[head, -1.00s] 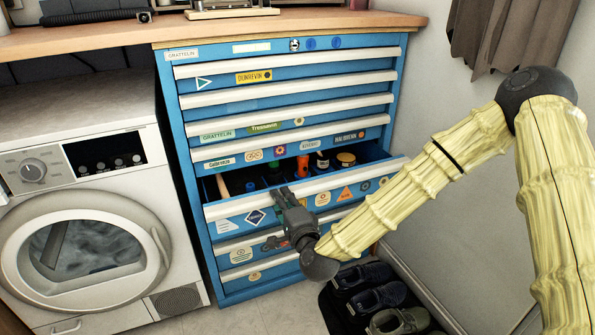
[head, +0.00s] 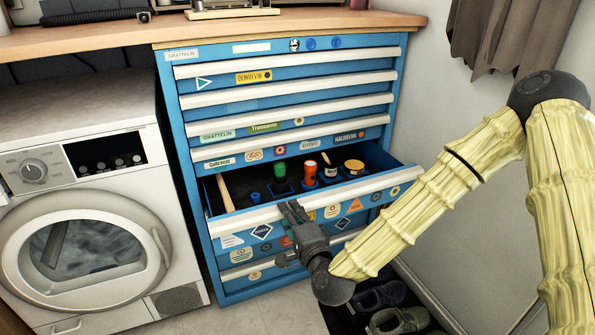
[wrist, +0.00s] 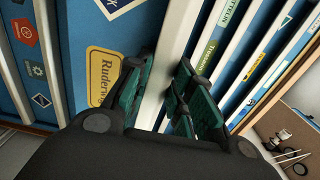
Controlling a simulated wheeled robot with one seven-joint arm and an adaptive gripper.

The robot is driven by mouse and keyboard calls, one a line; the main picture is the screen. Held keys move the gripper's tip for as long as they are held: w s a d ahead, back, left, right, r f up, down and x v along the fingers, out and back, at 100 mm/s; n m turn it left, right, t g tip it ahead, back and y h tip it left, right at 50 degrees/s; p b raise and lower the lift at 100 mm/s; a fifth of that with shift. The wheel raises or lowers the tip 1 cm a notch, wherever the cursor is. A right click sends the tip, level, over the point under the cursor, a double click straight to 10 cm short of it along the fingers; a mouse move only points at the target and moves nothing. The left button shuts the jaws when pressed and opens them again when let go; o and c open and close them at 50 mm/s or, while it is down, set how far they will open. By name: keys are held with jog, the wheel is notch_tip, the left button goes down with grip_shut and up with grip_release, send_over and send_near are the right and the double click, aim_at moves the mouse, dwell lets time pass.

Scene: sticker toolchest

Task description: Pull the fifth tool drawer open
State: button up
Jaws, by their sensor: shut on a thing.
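A blue tool chest (head: 182,150) with sticker-covered drawers and pale full-width handles stands at the centre of the head view. One middle drawer (head: 350,207) is pulled partly out, with its inside showing. My gripper (head: 292,211) is at the front of this drawer, shut on its pale handle (head: 250,215) near the middle. In the wrist view the fingers (wrist: 157,95) lie on both sides of the handle strip (wrist: 170,60). The drawers above are shut. My gripper and arm hide part of the lower drawers.
The open drawer holds a green-capped item (head: 280,172), an orange one (head: 310,172) and a round tin (head: 354,167). A washing machine (head: 90,200) stands close on the left. Shoes (head: 398,321) lie on a dark mat at the lower right. A wooden worktop (head: 300,24) runs above.

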jog(key=p+v, duration=1.4)
jog(key=v, duration=0.7)
jog(key=shift+s, duration=0.2)
dwell(1.7)
dwell(0.5)
jog(key=o, duration=2)
jog(key=shift+o, duration=0.2)
jog(key=shift+w, duration=0.1)
jog(key=shift+d+r, duration=0.1)
jog(key=p+v, duration=0.3)
jog(key=v, duration=0.3)
